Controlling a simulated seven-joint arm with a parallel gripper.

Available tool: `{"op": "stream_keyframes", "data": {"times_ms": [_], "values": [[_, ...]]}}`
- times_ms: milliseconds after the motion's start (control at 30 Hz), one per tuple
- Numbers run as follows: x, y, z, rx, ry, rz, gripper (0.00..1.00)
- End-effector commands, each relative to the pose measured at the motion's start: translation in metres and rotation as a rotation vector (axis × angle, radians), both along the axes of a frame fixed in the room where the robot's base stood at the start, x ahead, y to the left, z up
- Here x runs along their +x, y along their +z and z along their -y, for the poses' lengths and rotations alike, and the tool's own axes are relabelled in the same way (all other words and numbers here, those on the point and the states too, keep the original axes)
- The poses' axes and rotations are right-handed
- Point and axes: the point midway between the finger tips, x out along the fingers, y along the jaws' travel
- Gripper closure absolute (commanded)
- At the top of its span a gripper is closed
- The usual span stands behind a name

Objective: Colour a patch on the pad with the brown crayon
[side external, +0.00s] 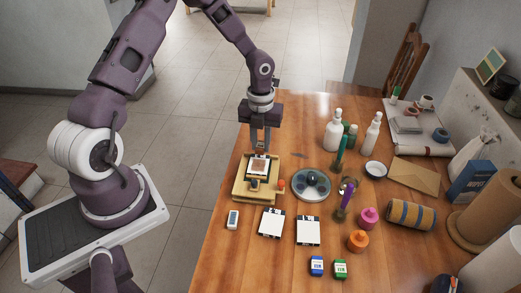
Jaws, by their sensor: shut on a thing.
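A small white pad (266,173) lies in a shallow wooden tray (240,187) near the table's left edge. A brown patch (259,166) shows on the pad. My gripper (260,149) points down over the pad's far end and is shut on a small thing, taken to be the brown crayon. The crayon is mostly hidden between the fingers, and I cannot tell whether its tip touches the paper. Small dark and orange pieces lie at the tray's near side.
A round grey dish (312,184) stands right of the tray. White bottles (334,130), a striped roll (410,215) and an envelope (414,175) are to the right. The front left table is clear.

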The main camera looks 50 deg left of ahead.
Motion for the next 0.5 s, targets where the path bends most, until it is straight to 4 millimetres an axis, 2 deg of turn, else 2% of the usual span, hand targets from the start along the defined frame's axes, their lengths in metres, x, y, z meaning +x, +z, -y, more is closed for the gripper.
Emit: {"op": "stream_keyframes", "data": {"times_ms": [500], "values": [[0.000,0.047,0.000,0.001,0.002,0.002,1.00]]}}
